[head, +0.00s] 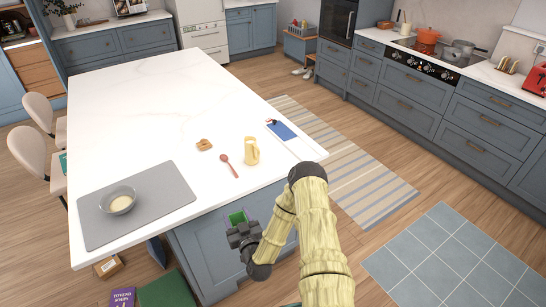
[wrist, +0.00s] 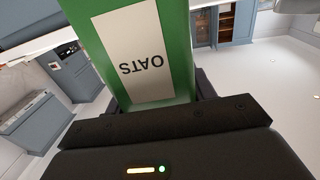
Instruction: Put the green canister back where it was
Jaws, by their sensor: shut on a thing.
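The green canister (wrist: 182,30) fills the top middle of the wrist view, with a white label reading OATS that appears upside down there. My gripper (wrist: 160,110) is shut on it. In the head view my gripper (head: 240,232) is low in front of the near end of the white island, and a green part of the canister (head: 237,217) shows between its jaws. Most of the canister is hidden by the gripper in the head view. I cannot tell from these frames which place the canister came from.
A cardboard box (head: 109,266) and a purple box (head: 122,298) are on the floor. Chairs stand left.

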